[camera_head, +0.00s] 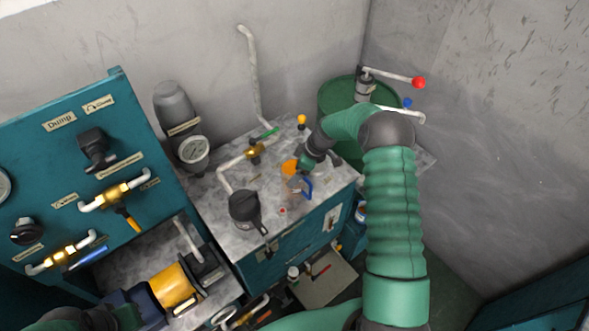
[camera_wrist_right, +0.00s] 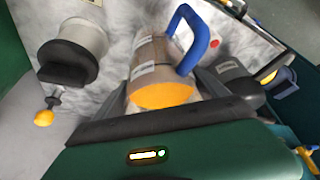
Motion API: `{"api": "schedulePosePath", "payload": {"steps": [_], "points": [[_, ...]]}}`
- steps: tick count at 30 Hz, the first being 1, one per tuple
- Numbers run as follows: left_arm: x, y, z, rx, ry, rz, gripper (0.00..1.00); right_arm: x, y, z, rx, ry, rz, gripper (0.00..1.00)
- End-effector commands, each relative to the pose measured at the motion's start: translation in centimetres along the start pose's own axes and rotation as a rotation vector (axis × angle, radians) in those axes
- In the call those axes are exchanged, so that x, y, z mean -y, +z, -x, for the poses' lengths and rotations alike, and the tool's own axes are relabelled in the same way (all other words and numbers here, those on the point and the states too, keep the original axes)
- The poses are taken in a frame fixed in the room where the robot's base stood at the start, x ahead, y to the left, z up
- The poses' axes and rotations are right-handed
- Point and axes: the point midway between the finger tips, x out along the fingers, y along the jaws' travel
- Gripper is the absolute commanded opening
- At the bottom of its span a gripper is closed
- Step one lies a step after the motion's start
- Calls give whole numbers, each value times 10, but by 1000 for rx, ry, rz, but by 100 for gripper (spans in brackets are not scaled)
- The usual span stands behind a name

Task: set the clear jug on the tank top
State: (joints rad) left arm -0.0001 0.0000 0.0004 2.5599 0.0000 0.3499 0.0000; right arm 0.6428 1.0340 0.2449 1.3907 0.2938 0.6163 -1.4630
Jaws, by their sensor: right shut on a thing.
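The clear jug (camera_head: 297,187) has a blue handle and shows over the right part of the tank top (camera_head: 213,200), a grey mottled surface on a teal tank. In the right wrist view the jug (camera_wrist_right: 150,65) has a round orange end facing the camera and its blue handle at the upper right. My right gripper (camera_wrist_right: 165,95) is shut on the jug, with a finger on each side; it also shows in the head view (camera_head: 300,170). I cannot tell whether the jug's base touches the tank top.
A black cap with a handle (camera_head: 244,206) sits left of the jug. A brass valve (camera_head: 255,150) with pipes and a grey cylinder with a gauge (camera_head: 193,152) stand behind. A green drum (camera_head: 336,96) is at the back right. Bare tank top lies between the valve and the jug.

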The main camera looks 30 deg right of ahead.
Motion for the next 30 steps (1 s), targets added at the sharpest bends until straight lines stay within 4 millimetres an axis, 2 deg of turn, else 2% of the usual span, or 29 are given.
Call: {"api": "schedulePosePath", "payload": {"steps": [3, 4, 7, 14, 17, 20, 27, 30], "points": [[0, 0, -1, 0, 0, -1, 0, 5, -3, -1, 7, 3, 4, 10], [0, 0, -1, 0, 0, -1, 0, 7, -2, -2, 10, 1, 4, 85], [0, 0, -2, 0, 0, 0, 0, 10, -6, -2, 14, 4, 6, 98], [0, 0, -2, 0, 0, 1, 0, 10, -7, -2, 12, 4, 6, 100], [0, 1, -4, 0, 0, 1, 0, 7, -4, 5, 8, 2, 5, 100], [0, 2, -9, 0, 0, 1, 0, 4, -2, 22, 6, 5, 5, 100], [0, 5, -22, 0, 0, 0, 0, 5, -3, 84, 6, 7, 5, 100], [0, 6, -25, 0, 0, 0, 0, 6, -5, 103, 8, 5, 5, 100]]}}
